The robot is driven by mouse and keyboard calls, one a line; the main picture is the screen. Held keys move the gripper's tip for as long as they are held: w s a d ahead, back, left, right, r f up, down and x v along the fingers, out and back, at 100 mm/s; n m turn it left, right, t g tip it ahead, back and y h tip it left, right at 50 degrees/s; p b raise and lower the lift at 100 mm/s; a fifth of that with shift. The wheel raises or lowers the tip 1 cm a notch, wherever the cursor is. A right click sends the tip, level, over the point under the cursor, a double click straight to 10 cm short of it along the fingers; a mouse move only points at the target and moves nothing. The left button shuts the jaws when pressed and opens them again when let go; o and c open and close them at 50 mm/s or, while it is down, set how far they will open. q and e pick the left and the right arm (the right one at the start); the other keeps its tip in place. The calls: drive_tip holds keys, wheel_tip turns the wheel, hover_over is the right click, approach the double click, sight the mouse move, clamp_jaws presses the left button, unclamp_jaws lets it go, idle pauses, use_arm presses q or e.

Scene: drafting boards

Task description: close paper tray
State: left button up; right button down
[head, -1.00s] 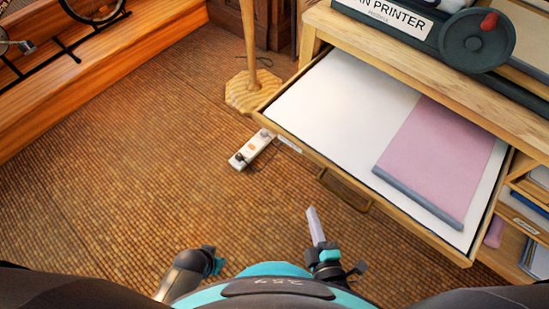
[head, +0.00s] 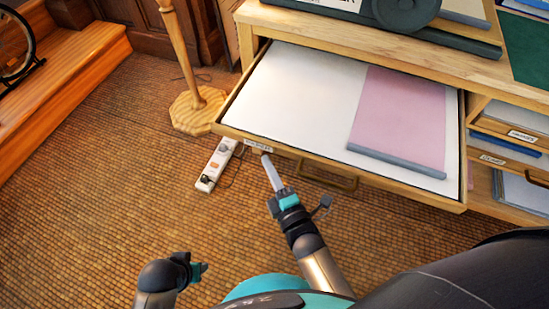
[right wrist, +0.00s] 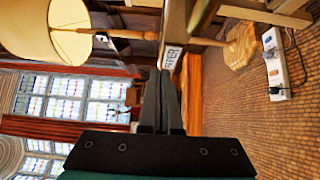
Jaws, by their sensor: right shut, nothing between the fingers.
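The paper tray is a wide, shallow wooden drawer (head: 228,117), pulled out from the cabinet. It holds white paper (head: 305,95) and a pink sheet (head: 400,110) with a grey edge strip. Its front has a paper label (head: 258,145) and a handle (head: 327,180). My right gripper (head: 267,160) is shut and empty, its tips close to the drawer front, left of the handle. In the right wrist view the shut fingers (right wrist: 160,75) point at the label (right wrist: 173,58); contact cannot be told. My left gripper (head: 198,270) is low, away from the drawer; its fingers are unclear.
A power strip (head: 216,165) lies on the floor left of the drawer front. A wooden lamp stand (head: 196,108) stands beside the drawer's left side. Open shelves (head: 510,130) are at right.

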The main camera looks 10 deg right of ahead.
use_arm(q)
drive_tip(key=shift+w+r, duration=0.35)
drive_tip(key=shift+r, duration=0.4)
use_arm(e)
drive_tip(key=shift+w+d, duration=0.95)
drive_tip(key=shift+w, duration=0.25)
drive_tip(key=shift+d, duration=0.1)
